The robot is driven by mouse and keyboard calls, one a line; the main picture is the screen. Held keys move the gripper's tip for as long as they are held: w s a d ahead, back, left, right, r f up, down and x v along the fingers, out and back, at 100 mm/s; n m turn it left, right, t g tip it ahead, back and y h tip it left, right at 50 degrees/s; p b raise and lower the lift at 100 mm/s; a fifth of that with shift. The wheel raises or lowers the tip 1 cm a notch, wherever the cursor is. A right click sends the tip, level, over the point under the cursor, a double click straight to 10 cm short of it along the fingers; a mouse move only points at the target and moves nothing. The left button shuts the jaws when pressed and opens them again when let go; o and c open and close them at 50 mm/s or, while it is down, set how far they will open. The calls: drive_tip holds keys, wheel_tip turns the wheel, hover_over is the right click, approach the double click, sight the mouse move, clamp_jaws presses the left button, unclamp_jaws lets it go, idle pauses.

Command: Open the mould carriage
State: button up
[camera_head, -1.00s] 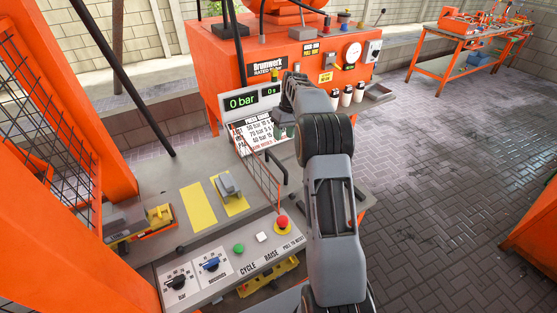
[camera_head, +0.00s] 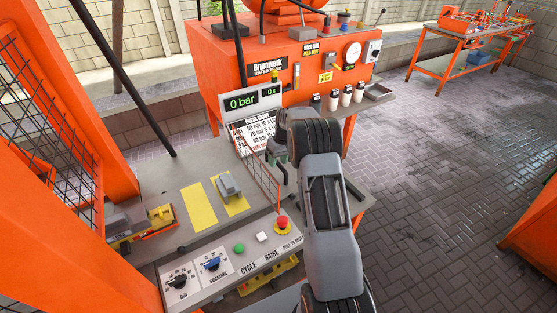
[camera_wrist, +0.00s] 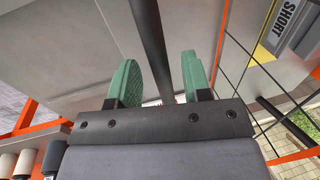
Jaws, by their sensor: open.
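My gripper (camera_head: 279,154) is over the right side of the machine table, beside the orange mesh guard (camera_head: 263,182). A black handle (camera_head: 285,174) shows just below it. In the wrist view, the green fingers (camera_wrist: 160,82) are apart, with a dark bar (camera_wrist: 150,40) between them. I cannot tell whether either finger touches the bar. An orange and yellow unit with a grey block (camera_head: 145,224) sits at the left of the table. I cannot tell for sure whether it is the mould carriage.
The control panel (camera_head: 224,262) along the table's front has dials, a green button (camera_head: 239,248) and a red stop button (camera_head: 282,222). The pressure display (camera_head: 242,102) reads 0 bar. A mesh cage (camera_head: 45,120) stands left.

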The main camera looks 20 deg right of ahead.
drive_tip(key=shift+c, duration=0.2)
clamp_jaws()
idle(0.4)
